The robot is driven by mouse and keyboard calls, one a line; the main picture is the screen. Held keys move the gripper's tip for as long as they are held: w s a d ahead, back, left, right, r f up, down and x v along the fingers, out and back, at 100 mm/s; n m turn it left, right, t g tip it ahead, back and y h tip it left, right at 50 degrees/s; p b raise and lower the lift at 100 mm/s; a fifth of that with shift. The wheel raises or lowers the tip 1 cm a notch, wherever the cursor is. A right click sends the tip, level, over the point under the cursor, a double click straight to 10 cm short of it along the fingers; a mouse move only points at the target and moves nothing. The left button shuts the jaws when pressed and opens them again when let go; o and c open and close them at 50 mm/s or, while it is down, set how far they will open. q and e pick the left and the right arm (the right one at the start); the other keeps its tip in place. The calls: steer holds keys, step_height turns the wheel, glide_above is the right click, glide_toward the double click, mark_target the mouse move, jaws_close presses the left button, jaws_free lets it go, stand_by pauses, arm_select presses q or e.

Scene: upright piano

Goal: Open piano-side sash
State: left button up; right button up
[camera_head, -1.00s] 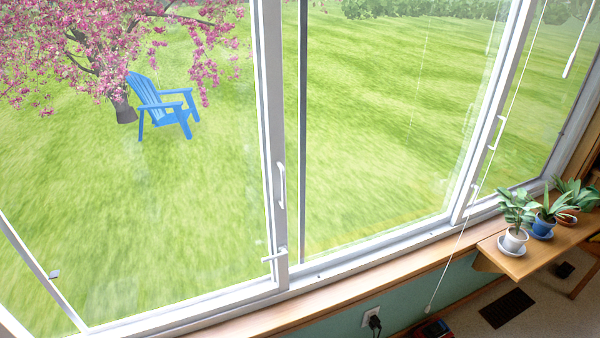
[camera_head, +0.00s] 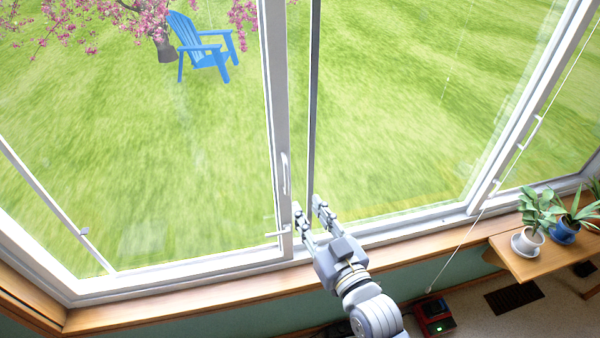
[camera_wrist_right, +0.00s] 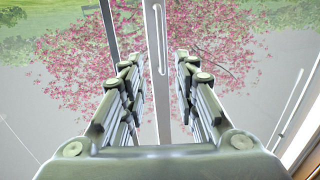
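A tall window has a white sash stile (camera_head: 276,110) in the middle of the head view. It carries a slim vertical pull handle (camera_head: 286,170) and, lower down, a small white lever (camera_head: 277,233). A dark thin upright (camera_head: 313,100) stands a little to the right, with grass visible between the two. My right gripper (camera_head: 309,208) is open and empty, in front of the lower stile, just right of and below the handle. In the right wrist view the handle (camera_wrist_right: 161,42) shows between the open fingers (camera_wrist_right: 158,68), apart from them. My left gripper is not in view.
A wooden sill (camera_head: 230,307) runs below the window. A wooden shelf (camera_head: 510,262) with potted plants (camera_head: 535,215) stands at the right. A blind cord (camera_head: 470,210) hangs in front of the right pane. A red device (camera_head: 434,315) sits low near the wall.

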mark_target(287, 178)
steer(key=p+x, duration=0.2)
steer(key=x, duration=0.6)
steer(key=shift+w+a, duration=0.25)
steer(key=shift+x, duration=1)
jaws_close()
